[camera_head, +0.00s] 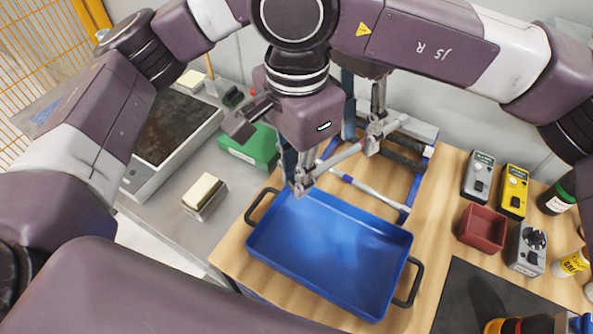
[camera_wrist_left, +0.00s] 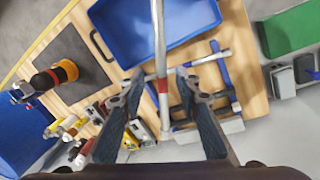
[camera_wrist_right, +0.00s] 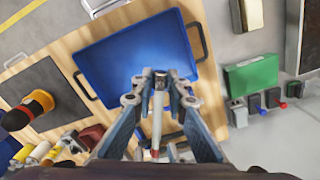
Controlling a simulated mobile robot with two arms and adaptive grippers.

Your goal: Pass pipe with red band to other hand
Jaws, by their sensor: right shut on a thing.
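The grey pipe (camera_head: 340,158) with a red band is held in the air above the far edge of the blue tray (camera_head: 262,250). My right gripper (camera_head: 303,182) is shut on one end; the right wrist view shows the grip (camera_wrist_right: 160,82) and the pipe running back toward the camera. My left gripper (camera_head: 374,138) is near the other end. In the left wrist view its fingers (camera_wrist_left: 158,80) are spread apart, with the pipe between them and the red band (camera_wrist_left: 163,86) at fingertip level. I see gaps on both sides of the pipe there.
A blue-framed rack (camera_head: 418,185) stands behind the tray, with another pipe (camera_head: 368,188) lying across it. A green box (camera_head: 250,148) is at left. A red bin (camera_head: 482,228) and several devices stand at right. The tray looks empty.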

